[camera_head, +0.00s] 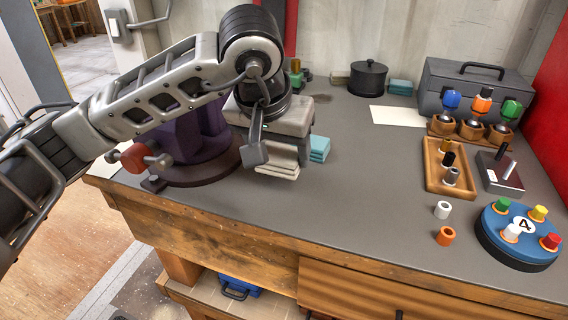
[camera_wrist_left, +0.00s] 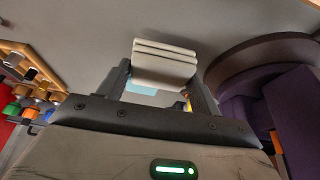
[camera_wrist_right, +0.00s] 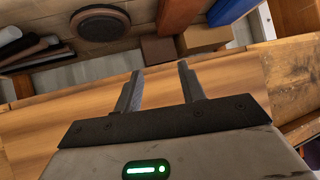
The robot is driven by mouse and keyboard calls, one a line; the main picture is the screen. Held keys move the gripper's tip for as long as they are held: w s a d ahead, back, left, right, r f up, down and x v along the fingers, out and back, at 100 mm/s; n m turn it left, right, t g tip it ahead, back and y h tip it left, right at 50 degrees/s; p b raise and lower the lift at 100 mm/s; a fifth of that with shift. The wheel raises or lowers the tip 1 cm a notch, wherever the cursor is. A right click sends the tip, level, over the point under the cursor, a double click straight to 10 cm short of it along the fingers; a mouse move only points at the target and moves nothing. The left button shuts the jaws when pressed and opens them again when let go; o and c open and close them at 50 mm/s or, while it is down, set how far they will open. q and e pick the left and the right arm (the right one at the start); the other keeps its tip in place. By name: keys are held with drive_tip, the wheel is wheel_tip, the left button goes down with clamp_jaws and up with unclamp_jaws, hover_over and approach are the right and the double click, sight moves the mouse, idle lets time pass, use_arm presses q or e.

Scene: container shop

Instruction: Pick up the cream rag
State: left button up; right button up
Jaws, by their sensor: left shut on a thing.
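The cream rag (camera_head: 284,160) is a folded stack of pale layers near the front left of the grey worktop. My left gripper (camera_head: 275,148) points down over it, its body hiding part of the rag. In the left wrist view, the rag (camera_wrist_left: 165,62) sits between the two fingers, which are shut on its sides. I cannot tell whether the rag touches the worktop. My right gripper (camera_wrist_right: 159,80) shows only in the right wrist view, open and empty, in front of the wooden bench.
A teal cloth (camera_head: 320,148) lies just right of the rag. A purple vise-like machine (camera_head: 190,135) stands close on the left. A black pot (camera_head: 367,78), grey toolbox (camera_head: 470,92), wooden tray (camera_head: 432,178) and blue disc (camera_head: 508,246) stand farther right. The middle worktop is clear.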

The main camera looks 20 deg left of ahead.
use_arm(q)
drive_tip(key=s+a+r+b, duration=0.1)
drive_tip(key=s+a+r, duration=0.5)
drive_tip(key=s, duration=0.5)
wheel_tip(320, 180, up, 2)
drive_tip(key=shift+a+r, duration=0.2)
drive_tip(key=shift+a, duration=0.05)
drive_tip(key=shift+o, duration=0.4)
drive_tip(key=shift+s, duration=0.1)
